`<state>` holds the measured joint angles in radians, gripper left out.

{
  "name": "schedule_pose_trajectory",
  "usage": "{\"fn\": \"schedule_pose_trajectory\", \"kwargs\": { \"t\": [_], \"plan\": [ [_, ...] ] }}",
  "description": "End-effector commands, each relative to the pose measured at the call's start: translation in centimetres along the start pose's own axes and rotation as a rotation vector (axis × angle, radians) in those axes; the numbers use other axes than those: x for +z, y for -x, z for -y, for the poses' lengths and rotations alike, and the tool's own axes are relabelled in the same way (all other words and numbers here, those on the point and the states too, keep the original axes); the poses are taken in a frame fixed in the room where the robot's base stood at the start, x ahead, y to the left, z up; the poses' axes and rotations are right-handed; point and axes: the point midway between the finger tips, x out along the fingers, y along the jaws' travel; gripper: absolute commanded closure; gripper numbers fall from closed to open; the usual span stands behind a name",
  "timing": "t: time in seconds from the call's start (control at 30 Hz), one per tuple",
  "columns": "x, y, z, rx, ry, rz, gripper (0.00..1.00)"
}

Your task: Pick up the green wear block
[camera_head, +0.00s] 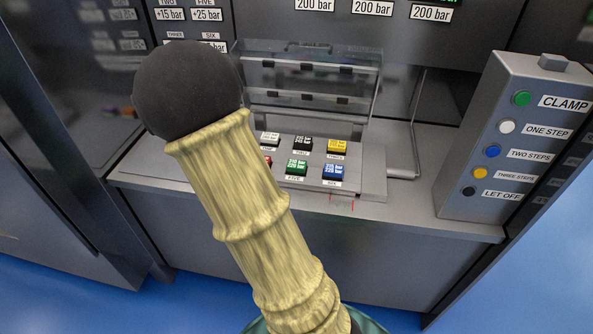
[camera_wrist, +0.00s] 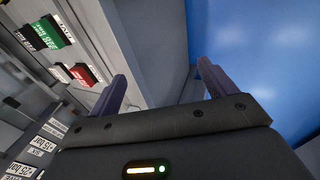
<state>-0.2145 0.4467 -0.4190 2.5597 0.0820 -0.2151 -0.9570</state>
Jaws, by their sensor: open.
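The green wear block (camera_head: 297,167) sits in the front row of the block tray, between a mostly hidden red block and the blue block, above the FIVE label. It also shows in the wrist view (camera_wrist: 54,31) at the upper left. My gripper (camera_wrist: 163,72) is open and empty, with its two fingers apart beside the shelf front and the blue floor. It is not over the green block. In the head view my arm hides the left part of the tray, and my gripper is not visible there.
White, black and yellow blocks stand in the row behind; the blue block (camera_head: 333,172) is right of the green one. A raised clear cover (camera_head: 308,75) stands behind the tray. A grey button box (camera_head: 505,140) stands at the right. The shelf between is clear.

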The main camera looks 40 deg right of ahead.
Motion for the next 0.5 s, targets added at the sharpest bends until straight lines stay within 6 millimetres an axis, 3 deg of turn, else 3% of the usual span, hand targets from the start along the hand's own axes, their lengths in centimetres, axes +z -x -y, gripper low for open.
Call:
{"fn": "schedule_pose_trajectory", "kwargs": {
  "t": [0.03,0.2,0.37,0.5],
  "plan": [
    [0.8,-1.6,-0.4,0.038,0.099,0.030,0.16],
    [3.5,-4.5,-3.4,0.190,0.466,0.146,0.16],
    [5.5,-5.8,-6.6,0.327,0.850,0.309,0.16],
    [6.3,-5.5,-9.6,0.431,1.194,0.486,0.16]
  ]
}}
